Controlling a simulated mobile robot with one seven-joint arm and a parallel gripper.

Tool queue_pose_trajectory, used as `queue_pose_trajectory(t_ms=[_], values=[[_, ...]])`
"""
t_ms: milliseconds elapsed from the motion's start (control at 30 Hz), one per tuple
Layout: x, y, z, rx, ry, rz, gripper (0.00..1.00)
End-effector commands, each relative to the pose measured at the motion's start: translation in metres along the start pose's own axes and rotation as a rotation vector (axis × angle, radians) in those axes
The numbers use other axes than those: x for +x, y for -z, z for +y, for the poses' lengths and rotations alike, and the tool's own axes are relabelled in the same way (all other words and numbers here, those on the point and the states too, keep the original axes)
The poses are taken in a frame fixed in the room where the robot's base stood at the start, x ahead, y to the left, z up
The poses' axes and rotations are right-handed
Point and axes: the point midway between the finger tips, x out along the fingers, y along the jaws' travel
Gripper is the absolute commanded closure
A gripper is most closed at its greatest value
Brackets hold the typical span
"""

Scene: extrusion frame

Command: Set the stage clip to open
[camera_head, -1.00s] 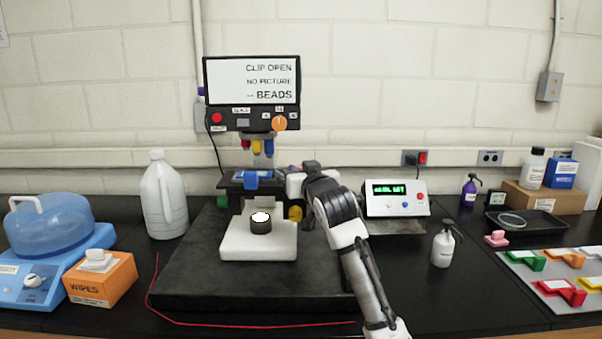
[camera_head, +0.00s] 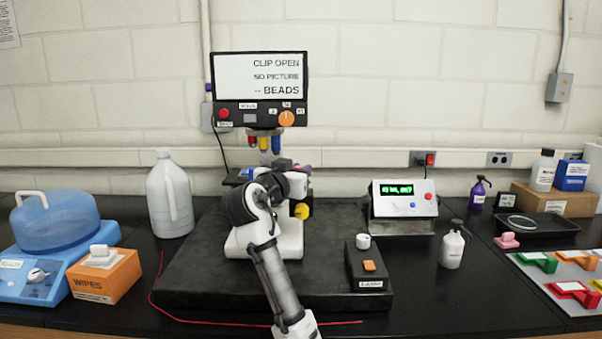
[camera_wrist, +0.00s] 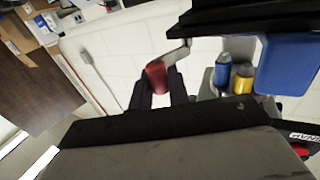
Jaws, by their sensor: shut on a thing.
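The microscope (camera_head: 262,118) stands at the back of a dark slab, its screen (camera_head: 260,76) reading "CLIP OPEN", "NO PICTURE" and "BEADS". In the wrist view, a bent grey lever (camera_wrist: 172,56) with a red knob (camera_wrist: 157,78) hangs beside the black stage edge (camera_wrist: 235,18); it looks like the clip lever. My gripper (camera_wrist: 162,84) has its dark fingers either side of the red knob and is shut on it. In the head view my wrist covers the gripper, the knob and most of the stage. A blue part (camera_wrist: 288,62) lies at the stage's right.
Blue and yellow objectives (camera_wrist: 232,77) sit close right of my fingers in the wrist view. A dark box with an orange switch (camera_head: 370,266) stands at the slab's front right. A white jug (camera_head: 170,198) stands left, a meter (camera_head: 403,206) right. A red cord (camera_head: 200,318) runs along the front.

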Motion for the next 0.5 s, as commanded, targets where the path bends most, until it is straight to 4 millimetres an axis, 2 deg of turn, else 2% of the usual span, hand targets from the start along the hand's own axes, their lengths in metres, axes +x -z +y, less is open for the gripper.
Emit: queue_pose_trajectory(t_ms=[500], values=[[-0.0014,0.0001,-0.0012,0.0,-0.048,0.0,1.0]])
